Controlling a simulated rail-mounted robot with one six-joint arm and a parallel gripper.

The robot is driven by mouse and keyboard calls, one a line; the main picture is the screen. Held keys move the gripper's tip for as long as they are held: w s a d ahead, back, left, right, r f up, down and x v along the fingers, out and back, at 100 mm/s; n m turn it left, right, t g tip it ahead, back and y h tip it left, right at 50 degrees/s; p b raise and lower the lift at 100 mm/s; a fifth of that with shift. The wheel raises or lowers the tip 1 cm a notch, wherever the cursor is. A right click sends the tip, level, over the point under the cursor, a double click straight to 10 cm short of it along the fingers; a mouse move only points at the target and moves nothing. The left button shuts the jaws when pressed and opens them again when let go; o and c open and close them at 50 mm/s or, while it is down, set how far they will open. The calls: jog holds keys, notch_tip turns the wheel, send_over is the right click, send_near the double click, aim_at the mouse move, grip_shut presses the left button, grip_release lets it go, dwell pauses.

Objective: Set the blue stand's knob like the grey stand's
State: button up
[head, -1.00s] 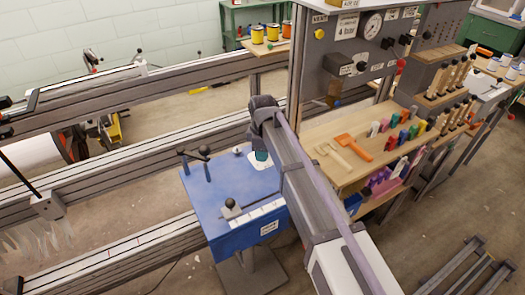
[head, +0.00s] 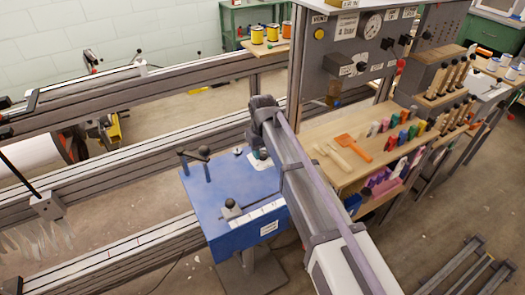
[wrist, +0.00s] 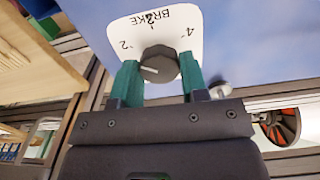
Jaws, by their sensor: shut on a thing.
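The blue stand (head: 232,236) is below the middle of the head view. Its dark round knob (wrist: 160,62) sits on a white plate (wrist: 152,24) marked BRAKE, with a 2 and a 4, in the wrist view. The knob's white pointer line points left in that view, to the 2's side and a little below the 2. My gripper (wrist: 160,72) is shut on the knob, one green finger at each side. In the head view my arm covers most of the plate and the knob. I cannot make out the grey stand or its knob.
The blue stand also carries a black-handled lever (head: 204,152) and a ball-topped handle (head: 230,204) by a white scale. Metal loom rails (head: 110,255) run to its left. A wooden bench (head: 375,150) with tools stands right of my arm.

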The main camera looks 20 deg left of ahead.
jog(key=m, duration=0.5)
jog(key=shift+m, duration=0.3)
jog(key=m, duration=0.6)
jog(key=shift+d, duration=0.1)
jog(key=m, duration=0.5)
jog(key=shift+m, duration=0.3)
jog(key=m, duration=0.5)
jog(key=shift+m, duration=0.4)
jog(key=o, duration=0.9)
